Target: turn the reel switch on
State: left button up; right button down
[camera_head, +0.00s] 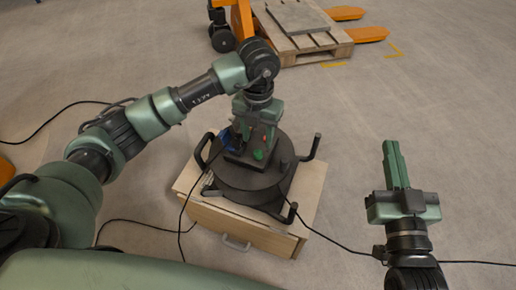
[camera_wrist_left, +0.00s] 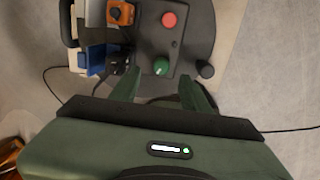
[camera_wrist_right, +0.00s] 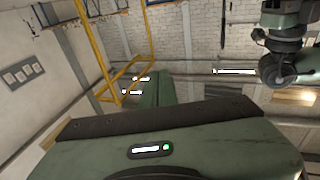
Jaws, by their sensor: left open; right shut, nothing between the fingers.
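A black round reel unit (camera_head: 240,185) with upright handles stands on a light wooden drawer box. Its top panel (camera_wrist_left: 149,42) carries a green knob (camera_wrist_left: 161,66), a red round button (camera_wrist_left: 169,19) and an orange part with a dark knob (camera_wrist_left: 119,13). The green knob (camera_head: 258,154) also shows in the head view. I cannot tell which of these controls is the reel switch. My left gripper (camera_wrist_left: 160,92) is open over the panel, its fingers on either side of the green knob's line and apart from it in the picture. My right gripper (camera_head: 394,165) is shut and empty, away to the right.
The wooden drawer box (camera_head: 308,195) has a grey handle at its front. Black cables (camera_head: 335,243) run over the floor on both sides. A wooden pallet (camera_head: 305,42) on an orange pallet truck (camera_head: 365,33) stands behind. Blue and white parts (camera_wrist_left: 90,60) sit left of the panel.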

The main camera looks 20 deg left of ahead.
aim_at(258, 152)
pick_arm(q)
notch_tip(258, 152, down, 5)
jog(key=shift+f+b, duration=0.1)
jog(key=shift+b, duration=0.55)
jog(key=shift+f, duration=0.3)
pick_arm(e)
notch_tip(258, 152, up, 8)
jog(key=s+t+y, duration=0.1)
jog(key=s+t, duration=0.1)
jog(key=t, duration=0.2)
jog(key=shift+s+a+f+t+y, duration=0.2)
jog(key=shift+s+t+y, duration=0.1)
pick_arm(q)
grip_shut()
